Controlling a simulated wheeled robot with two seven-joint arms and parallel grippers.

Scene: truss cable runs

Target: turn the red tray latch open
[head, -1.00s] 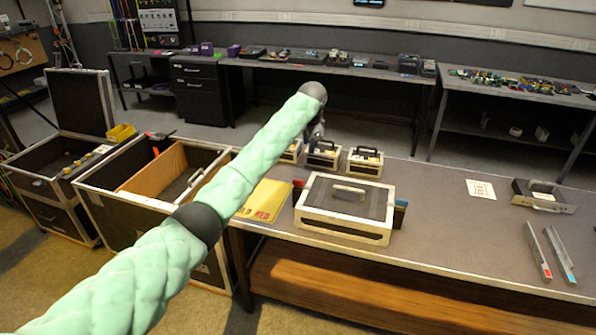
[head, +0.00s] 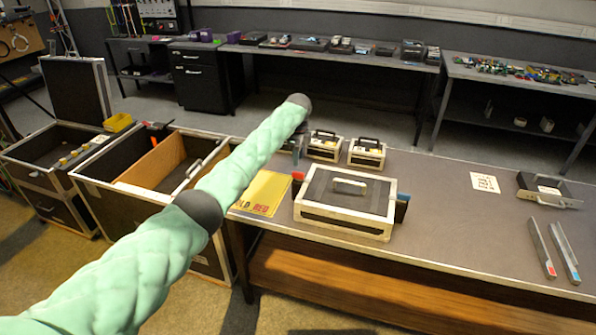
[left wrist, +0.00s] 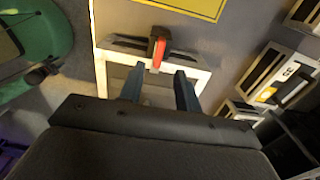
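The tray (head: 345,222) is a pale-framed box with a dark top and a handle, sitting at the table's front left. Its red latch (head: 298,177) sticks up at its left side. The left wrist view shows the red latch (left wrist: 159,52) close up on the tray's pale frame (left wrist: 101,75). My left gripper (left wrist: 158,80) is open, with its two dark fingers to either side of the latch's line. The latch shows between and just beyond the fingertips; I cannot tell whether they touch it. My right gripper is not in view.
A blue latch (head: 402,208) is on the tray's right side. A yellow sheet (head: 264,193) lies left of the tray. Small cases (head: 367,154) stand behind it. Metal bars (head: 541,248) and a bracket (head: 548,192) lie at the right. The table between is mostly clear.

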